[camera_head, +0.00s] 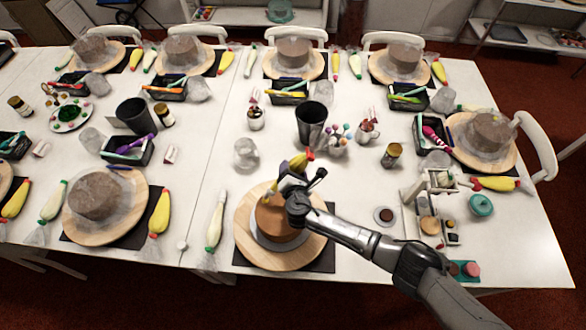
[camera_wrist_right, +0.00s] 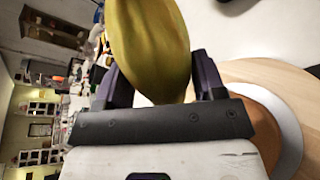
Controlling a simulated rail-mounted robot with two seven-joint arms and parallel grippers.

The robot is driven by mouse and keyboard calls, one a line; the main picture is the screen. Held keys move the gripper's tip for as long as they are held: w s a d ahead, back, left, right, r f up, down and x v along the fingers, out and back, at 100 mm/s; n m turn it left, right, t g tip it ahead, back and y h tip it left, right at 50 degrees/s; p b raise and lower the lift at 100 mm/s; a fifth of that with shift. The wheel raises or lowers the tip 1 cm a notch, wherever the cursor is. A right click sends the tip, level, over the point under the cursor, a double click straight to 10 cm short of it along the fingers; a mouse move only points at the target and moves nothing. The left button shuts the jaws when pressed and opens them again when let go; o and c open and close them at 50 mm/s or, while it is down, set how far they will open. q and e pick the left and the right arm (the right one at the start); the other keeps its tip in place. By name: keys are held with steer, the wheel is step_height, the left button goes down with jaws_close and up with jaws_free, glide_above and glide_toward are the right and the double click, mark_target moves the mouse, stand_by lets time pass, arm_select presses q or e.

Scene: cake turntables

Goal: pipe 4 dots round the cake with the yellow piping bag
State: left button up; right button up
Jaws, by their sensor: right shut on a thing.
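The brown cake (camera_head: 275,225) sits on a grey base on a round wooden turntable (camera_head: 250,253) at the front middle of the table. My right gripper (camera_head: 292,178) is shut on the yellow piping bag (camera_head: 299,162) and holds it over the cake's far side. In the right wrist view the yellow bag (camera_wrist_right: 152,45) is between the two dark fingers of my right gripper (camera_wrist_right: 155,82). The bag's tip is hidden, and my gripper and arm cover part of the cake top. I cannot make out any dots. My left gripper is not in view.
A white-green piping bag (camera_head: 215,226) lies left of the turntable. A black cup (camera_head: 311,120) and a clear glass (camera_head: 246,153) stand behind it. A wooden caddy (camera_head: 430,215) with jars stands right. Other wrapped cakes (camera_head: 97,196) stand around the table.

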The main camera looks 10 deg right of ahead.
steer(key=s+f+b, duration=0.3)
steer(key=s, duration=0.6)
steer(key=shift+s+a+f, duration=0.25)
steer(key=shift+o, duration=0.4)
steer(key=c, duration=0.4)
steer(key=shift+r+p, duration=0.35)
steer(key=shift+p, duration=0.1)
stand_by(1.4)
steer(key=o, duration=0.4)
steer(key=shift+c, duration=0.3)
